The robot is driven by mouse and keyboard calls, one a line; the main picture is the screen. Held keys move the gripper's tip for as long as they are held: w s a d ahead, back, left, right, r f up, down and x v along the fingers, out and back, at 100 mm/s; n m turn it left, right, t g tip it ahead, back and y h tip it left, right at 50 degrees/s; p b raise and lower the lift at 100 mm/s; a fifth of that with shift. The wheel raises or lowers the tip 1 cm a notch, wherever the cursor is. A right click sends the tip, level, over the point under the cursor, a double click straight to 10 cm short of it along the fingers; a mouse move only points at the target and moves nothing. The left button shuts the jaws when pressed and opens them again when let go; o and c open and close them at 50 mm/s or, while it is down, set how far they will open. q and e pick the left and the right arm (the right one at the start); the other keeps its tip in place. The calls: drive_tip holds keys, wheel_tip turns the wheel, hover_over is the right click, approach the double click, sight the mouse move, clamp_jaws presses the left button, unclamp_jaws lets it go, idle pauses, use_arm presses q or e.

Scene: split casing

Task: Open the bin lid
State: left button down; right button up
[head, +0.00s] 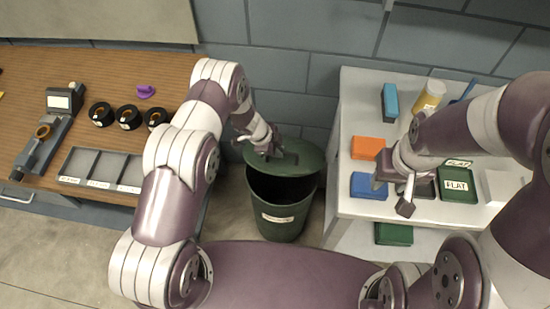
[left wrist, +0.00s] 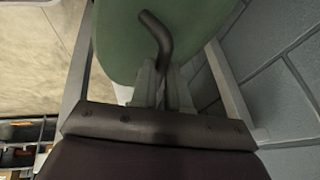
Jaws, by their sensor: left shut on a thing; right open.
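The green bin (head: 280,215) stands on the floor between the wooden bench and the white table, with a label on its front. Its green lid (head: 300,158) is tilted up at the back, and the dark inside of the bin shows below it. My left gripper (head: 270,147) is at the lid's handle, shut on it. In the left wrist view the dark bent handle (left wrist: 158,40) runs between the fingers (left wrist: 165,88), with the green lid (left wrist: 115,45) behind it. My right gripper (head: 392,190) is open over the white table, near the blue and orange blocks.
The wooden bench (head: 95,145) at left holds tape rolls (head: 128,117), a dispenser (head: 50,125) and a grey divided tray (head: 100,168). The white table (head: 350,120) at right holds an orange block (head: 367,147), a blue block (head: 368,186) and a green tray (head: 458,184). A wall stands close behind the bin.

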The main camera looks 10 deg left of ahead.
use_arm(q)
drive_tip(key=shift+w+r+p, duration=0.2)
drive_tip(key=shift+w+r, duration=0.25)
drive_tip(key=shift+w, duration=0.25)
drive_tip(key=shift+w+r+p, duration=0.2)
drive_tip(key=shift+w+r, duration=0.2)
drive_tip(key=shift+w, duration=0.3)
drive_tip(key=c, duration=1.1)
unclamp_jaws()
drive_tip(key=shift+w+f, duration=0.1)
drive_tip(key=shift+f, duration=0.05)
drive_tip(key=shift+w+f, duration=0.25)
drive_tip(key=shift+w, duration=0.05)
drive_tip(key=shift+s+r, duration=0.2)
drive_tip(key=shift+r, duration=0.1)
drive_tip(key=v, duration=1.2)
drive_tip(key=shift+w, duration=0.15)
